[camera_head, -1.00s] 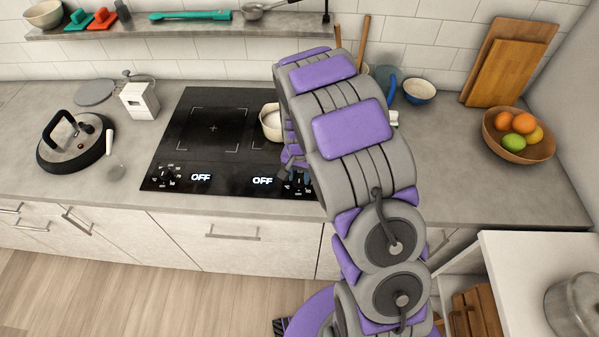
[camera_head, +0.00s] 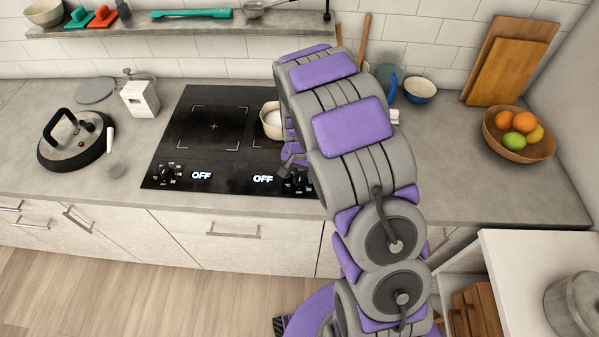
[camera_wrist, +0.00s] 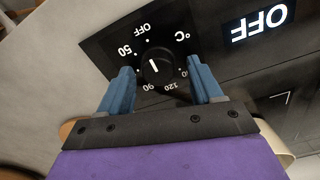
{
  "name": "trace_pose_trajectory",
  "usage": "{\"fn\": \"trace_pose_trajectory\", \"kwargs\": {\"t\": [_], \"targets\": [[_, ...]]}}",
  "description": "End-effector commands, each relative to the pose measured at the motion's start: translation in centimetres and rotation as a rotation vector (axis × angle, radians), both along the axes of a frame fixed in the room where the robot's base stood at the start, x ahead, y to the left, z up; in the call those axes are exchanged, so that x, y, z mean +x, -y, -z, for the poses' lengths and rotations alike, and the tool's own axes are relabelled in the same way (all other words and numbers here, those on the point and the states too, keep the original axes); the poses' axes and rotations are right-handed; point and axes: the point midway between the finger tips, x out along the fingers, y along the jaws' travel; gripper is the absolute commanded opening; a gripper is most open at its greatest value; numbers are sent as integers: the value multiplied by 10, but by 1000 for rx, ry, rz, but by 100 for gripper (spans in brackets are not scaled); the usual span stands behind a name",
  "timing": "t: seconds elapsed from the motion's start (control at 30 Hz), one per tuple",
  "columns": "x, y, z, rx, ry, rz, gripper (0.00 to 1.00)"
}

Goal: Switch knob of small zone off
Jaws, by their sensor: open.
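The black induction hob (camera_head: 211,145) is set in the grey counter. Two white "OFF" displays show on its front strip, the left one (camera_head: 202,175) and the right one (camera_head: 263,179). The right knob (camera_wrist: 160,66) is round and black with a white pointer line, inside a dial marked OFF, 50, 90, 120 and °C. Its pointer aims up and slightly left, towards the OFF mark. My gripper (camera_wrist: 164,85) is open, with one blue finger on each side of the knob and visible gaps. The left knob (camera_head: 168,173) is clear of the arm. Which knob is the small zone's is not labelled.
A pale pot (camera_head: 271,121) stands on the hob, partly behind my arm. A fruit bowl (camera_head: 515,145) stands at the right.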

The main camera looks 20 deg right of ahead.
Motion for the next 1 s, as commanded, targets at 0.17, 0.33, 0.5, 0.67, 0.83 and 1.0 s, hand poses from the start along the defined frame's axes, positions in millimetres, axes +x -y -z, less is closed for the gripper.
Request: {"fn": "trace_pose_trajectory", "kwargs": {"t": [0.17,0.33,0.5,0.67,0.83,1.0], "targets": [[1,0,-22,0,4,0,65],[3,0,-61,-1,10,-1,65],[3,0,-98,-2,7,0,65],[2,0,-132,-2,5,0,65],[3,-1,-157,-1,4,0,65],[2,-1,-169,-1,1,0,65]]}}
